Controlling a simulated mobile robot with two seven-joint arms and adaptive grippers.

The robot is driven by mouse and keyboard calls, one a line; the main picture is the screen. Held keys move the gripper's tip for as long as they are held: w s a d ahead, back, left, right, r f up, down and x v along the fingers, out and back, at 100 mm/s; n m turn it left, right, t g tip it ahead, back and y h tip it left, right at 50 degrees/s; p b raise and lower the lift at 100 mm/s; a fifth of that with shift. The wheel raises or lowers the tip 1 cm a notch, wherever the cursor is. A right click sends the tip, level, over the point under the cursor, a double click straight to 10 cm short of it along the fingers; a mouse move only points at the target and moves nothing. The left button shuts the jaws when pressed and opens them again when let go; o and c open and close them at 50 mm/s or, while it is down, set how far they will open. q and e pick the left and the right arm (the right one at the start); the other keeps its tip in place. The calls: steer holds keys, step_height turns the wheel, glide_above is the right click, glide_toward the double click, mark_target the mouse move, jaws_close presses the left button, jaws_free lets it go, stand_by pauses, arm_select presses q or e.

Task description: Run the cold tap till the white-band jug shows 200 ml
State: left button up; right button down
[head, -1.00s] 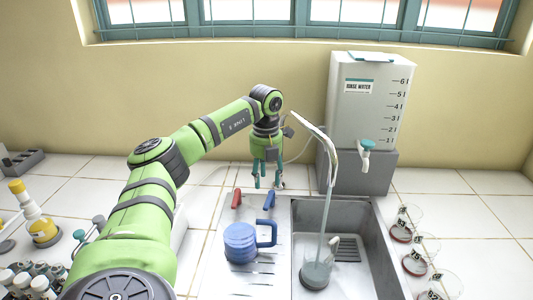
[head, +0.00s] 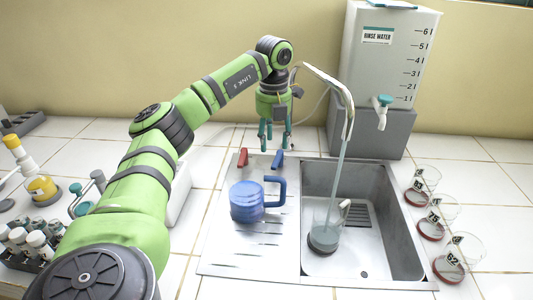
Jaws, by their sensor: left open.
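A curved tap spout (head: 345,95) arches over the sink, and a stream of water (head: 339,165) runs from it into a clear jug (head: 324,237) with a dark base. The jug stands in the sink basin; its fill level and any band colour are too small to read. A blue tap lever (head: 278,160) and a red tap lever (head: 243,157) sit behind the drainboard. My left gripper (head: 276,147) points down, open, its fingers close to the blue lever; I cannot tell whether they touch it. My right gripper is not in view.
A blue jug (head: 247,202) stands on the drainboard (head: 230,252), left of the sink (head: 393,240). A rinse water tank (head: 385,65) stands on a grey block behind. Labelled dishes (head: 451,270) line the right side. Vials (head: 20,238) and a yellow flask (head: 41,187) are at left.

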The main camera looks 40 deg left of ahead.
mark_target(273, 163)
arm_select(q)
steer(key=shift+d+f+p, duration=0.15)
steer(key=shift+f+p, duration=0.25)
steer(key=shift+f, duration=2.8)
jaws_close()
